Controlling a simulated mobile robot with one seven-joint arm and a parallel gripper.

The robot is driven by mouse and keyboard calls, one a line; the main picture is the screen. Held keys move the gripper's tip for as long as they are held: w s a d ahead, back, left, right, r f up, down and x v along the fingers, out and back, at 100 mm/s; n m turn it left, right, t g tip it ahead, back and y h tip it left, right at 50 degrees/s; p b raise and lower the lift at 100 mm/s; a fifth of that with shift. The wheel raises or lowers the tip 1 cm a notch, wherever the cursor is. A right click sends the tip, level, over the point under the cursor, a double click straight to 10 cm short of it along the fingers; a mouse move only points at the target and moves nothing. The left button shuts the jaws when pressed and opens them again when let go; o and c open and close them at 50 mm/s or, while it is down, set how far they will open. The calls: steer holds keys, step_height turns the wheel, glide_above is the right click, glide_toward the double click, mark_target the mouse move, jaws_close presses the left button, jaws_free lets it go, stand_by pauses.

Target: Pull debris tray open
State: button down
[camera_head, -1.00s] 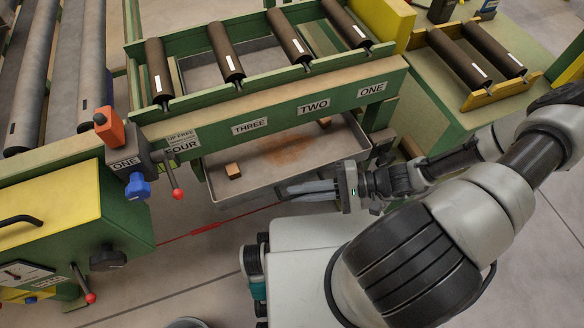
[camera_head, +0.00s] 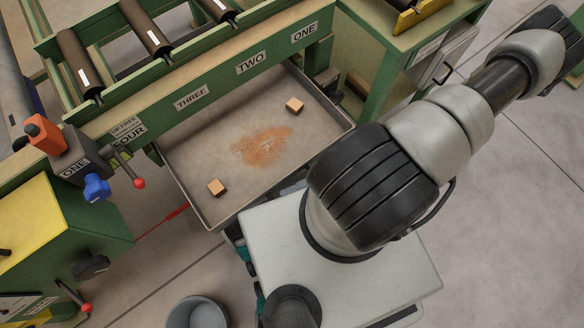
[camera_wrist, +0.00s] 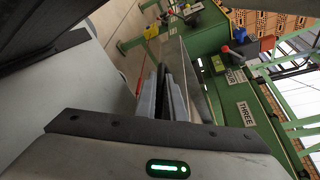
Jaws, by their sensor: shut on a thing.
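The debris tray (camera_head: 310,130) is a shallow grey metal tray. In the head view it sticks well out from under the green roller frame. Two small wooden blocks, one at the left (camera_head: 216,187) and one at the right (camera_head: 294,104), lie in it beside a patch of orange-brown dust (camera_head: 262,146). My gripper (camera_wrist: 162,92) shows in the wrist view with its fingers close together at the tray's metal wall (camera_wrist: 183,62), shut on its front edge. The exact contact is hard to see. In the head view my arm hides the gripper and the tray's near right part.
The green frame (camera_head: 215,82) with rollers and number labels stands behind the tray. A control block with orange and blue knobs and a red-tipped lever (camera_head: 75,155) is at left. A grey bucket (camera_head: 196,312) stands on the floor at the bottom. Floor at right is clear.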

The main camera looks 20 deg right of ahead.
steer(key=c, duration=1.8)
jaws_free()
steer(key=shift+c, duration=0.2)
steer(key=p+v, duration=0.1)
steer(key=v, duration=1.6)
steer(key=shift+d, duration=0.25)
steer(key=shift+r, duration=0.15)
